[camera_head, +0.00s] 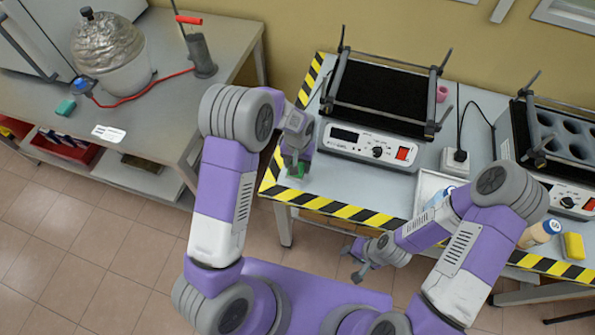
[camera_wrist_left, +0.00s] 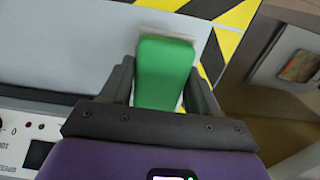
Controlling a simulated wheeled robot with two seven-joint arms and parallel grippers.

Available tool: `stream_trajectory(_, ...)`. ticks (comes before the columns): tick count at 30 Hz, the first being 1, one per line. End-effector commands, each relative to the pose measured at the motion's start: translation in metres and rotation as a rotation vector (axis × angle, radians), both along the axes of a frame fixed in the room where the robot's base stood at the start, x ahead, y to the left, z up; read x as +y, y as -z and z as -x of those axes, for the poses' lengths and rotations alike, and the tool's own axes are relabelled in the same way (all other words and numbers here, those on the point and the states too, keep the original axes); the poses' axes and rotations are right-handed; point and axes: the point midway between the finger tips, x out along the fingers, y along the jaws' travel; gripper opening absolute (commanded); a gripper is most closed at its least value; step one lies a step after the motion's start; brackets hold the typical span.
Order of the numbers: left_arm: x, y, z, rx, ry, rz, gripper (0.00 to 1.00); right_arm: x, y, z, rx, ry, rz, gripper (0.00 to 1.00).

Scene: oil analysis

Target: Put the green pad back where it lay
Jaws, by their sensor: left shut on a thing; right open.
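The green pad (camera_wrist_left: 165,75) is between the fingers of my left gripper (camera_wrist_left: 162,88) in the left wrist view, with a pale layer showing along its edge. In the head view only a bit of the green pad (camera_head: 299,170) shows below my left gripper (camera_head: 296,166), which is shut on it at the left end of the striped-edge table (camera_head: 360,187). Whether the pad touches the tabletop I cannot tell. My right gripper (camera_head: 357,262) is open and empty in front of that table's front edge.
A shaker with a black platform (camera_head: 380,95) stands just right of the left gripper. Another device with round wells (camera_head: 565,135) is farther right. A yellow block (camera_head: 574,246) lies near the front edge. A teal block (camera_head: 65,107) lies on the left table.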

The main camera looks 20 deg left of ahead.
Motion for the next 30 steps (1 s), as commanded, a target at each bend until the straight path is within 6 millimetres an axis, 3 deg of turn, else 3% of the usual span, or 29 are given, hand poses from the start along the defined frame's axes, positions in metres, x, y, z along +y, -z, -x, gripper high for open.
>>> stream_trajectory(9, 0.000, 0.037, 0.000, 0.001, 0.000, 0.000, 0.32, 0.000, 0.009, 0.000, 0.000, 0.000, 0.000, 0.43)
stream_trajectory(21, 0.000, 0.043, 0.000, -0.001, 0.000, 0.000, 0.32, 0.000, 0.012, 0.000, 0.000, 0.000, 0.000, 0.43)
stream_trajectory(22, 0.000, 0.044, 0.000, -0.001, 0.000, 0.000, 0.62, 0.000, 0.012, 0.000, 0.000, 0.000, 0.000, 0.43)
stream_trajectory(27, 0.000, 0.042, 0.000, -0.001, 0.000, 0.000, 0.86, 0.000, 0.011, 0.000, 0.000, 0.000, 0.000, 0.43)
stream_trajectory(30, 0.000, 0.042, 0.000, -0.001, 0.000, 0.000, 0.86, 0.000, 0.011, 0.000, 0.000, 0.000, 0.000, 0.43)
